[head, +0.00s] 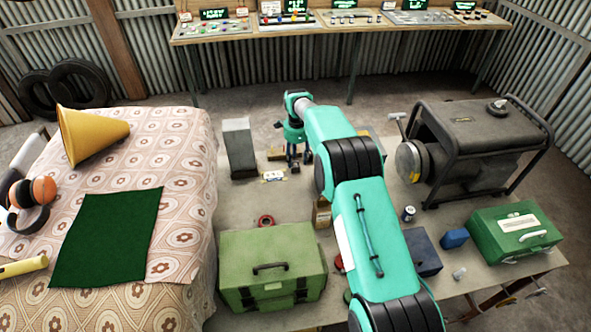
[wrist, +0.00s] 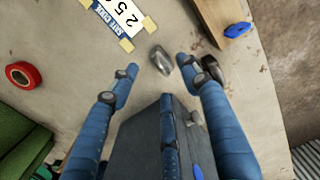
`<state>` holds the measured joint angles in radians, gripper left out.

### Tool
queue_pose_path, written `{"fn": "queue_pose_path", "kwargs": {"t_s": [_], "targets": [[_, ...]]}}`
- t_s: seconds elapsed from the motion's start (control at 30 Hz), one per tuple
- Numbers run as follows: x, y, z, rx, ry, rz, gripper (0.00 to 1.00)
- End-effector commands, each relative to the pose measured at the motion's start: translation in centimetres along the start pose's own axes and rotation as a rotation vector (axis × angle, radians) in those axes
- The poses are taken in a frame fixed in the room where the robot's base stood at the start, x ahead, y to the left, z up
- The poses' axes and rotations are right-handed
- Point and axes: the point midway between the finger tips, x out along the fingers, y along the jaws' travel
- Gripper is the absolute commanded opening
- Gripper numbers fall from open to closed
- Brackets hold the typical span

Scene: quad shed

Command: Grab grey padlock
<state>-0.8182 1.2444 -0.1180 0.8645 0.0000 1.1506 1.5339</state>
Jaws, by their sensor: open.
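A small grey metal object, which looks like the grey padlock (wrist: 160,59), lies on the tabletop in the wrist view. My gripper (wrist: 157,67) is open above the table, its blue fingers spread to either side of the padlock and apart from it. Nothing is held. In the head view my gripper (head: 294,166) points down over the far part of the table, beside a white number card (head: 273,176). I cannot make out the padlock in the head view; my gripper and arm cover that area.
A tall grey box (head: 238,148) stands left of my gripper. A dark object (wrist: 214,70) lies by the right finger. A red tape roll (head: 265,221), a light green toolbox (head: 272,262), a generator (head: 465,145) and a dark green case (head: 515,232) share the table.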

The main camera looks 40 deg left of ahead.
Motion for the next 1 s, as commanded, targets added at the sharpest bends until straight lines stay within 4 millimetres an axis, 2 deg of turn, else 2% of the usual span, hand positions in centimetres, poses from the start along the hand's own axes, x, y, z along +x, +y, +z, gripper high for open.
{"fn": "queue_pose_path", "kwargs": {"t_s": [0.13, 0.57, 1.0], "targets": [[0.9, 0.0, 0.0, 0.000, 0.000, 0.001, 0.47], [1.3, 0.0, 0.0, 0.000, 0.000, 0.001, 0.47], [5.3, -0.1, 0.3, 0.000, 0.000, 0.002, 0.47]]}}
